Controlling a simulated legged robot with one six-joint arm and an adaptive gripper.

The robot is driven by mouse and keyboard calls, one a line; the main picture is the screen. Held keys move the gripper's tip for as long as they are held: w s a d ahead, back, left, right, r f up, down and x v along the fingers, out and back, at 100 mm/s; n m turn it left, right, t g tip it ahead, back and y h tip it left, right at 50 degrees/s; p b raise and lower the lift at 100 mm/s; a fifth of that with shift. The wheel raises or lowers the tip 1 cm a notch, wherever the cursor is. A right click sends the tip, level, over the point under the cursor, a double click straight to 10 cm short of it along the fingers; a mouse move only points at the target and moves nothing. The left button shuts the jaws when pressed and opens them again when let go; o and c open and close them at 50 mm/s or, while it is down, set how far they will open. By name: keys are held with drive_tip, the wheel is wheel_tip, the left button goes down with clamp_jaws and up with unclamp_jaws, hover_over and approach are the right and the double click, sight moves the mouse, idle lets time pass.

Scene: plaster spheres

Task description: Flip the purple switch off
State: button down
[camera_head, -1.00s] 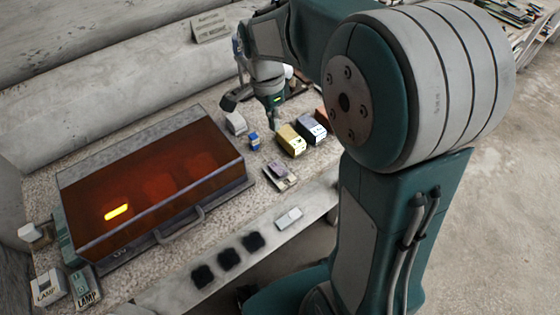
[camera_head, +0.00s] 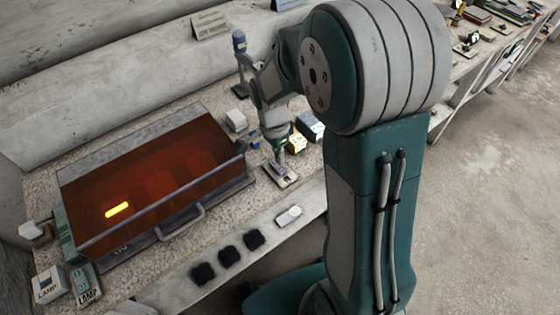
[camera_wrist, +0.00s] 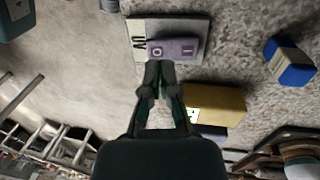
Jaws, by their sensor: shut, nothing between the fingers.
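The purple switch (camera_head: 274,169) is a rocker on a pale plate (camera_head: 292,181) near the bench's front edge, right of the tinted case. In the wrist view, the purple switch (camera_wrist: 184,47) shows an "O" at its left end and an "I" at its right; the plate (camera_wrist: 140,27) is lettered "UV". My gripper (camera_wrist: 159,66) is shut and empty, its tips by the lower edge of the rocker close to the "O" end. I cannot tell whether they touch. In the head view my gripper (camera_head: 278,157) is over the switch and hides part of it.
An orange-tinted case (camera_head: 165,165) with a glowing yellow bar (camera_head: 117,210) inside stands left of the switch. A yellow box (camera_wrist: 215,104) and a blue-and-white block (camera_wrist: 289,62) lie nearby. Several black pads (camera_head: 229,257) and a pale piece (camera_head: 288,215) are on the front ledge.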

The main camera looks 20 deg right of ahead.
sight(278, 167)
drive_tip(key=shift+s+f, duration=0.15)
drive_tip(key=shift+f, duration=0.95)
drive_tip(key=shift+d+f, duration=0.1)
drive_tip(key=shift+s+f, duration=0.15)
drive_tip(key=shift+s, duration=0.05)
drive_tip(key=shift+w, duration=0.15)
drive_tip(key=shift+w+a+r, duration=0.2)
drive_tip(key=shift+w+a, duration=0.1)
drive_tip(key=shift+w, duration=0.35)
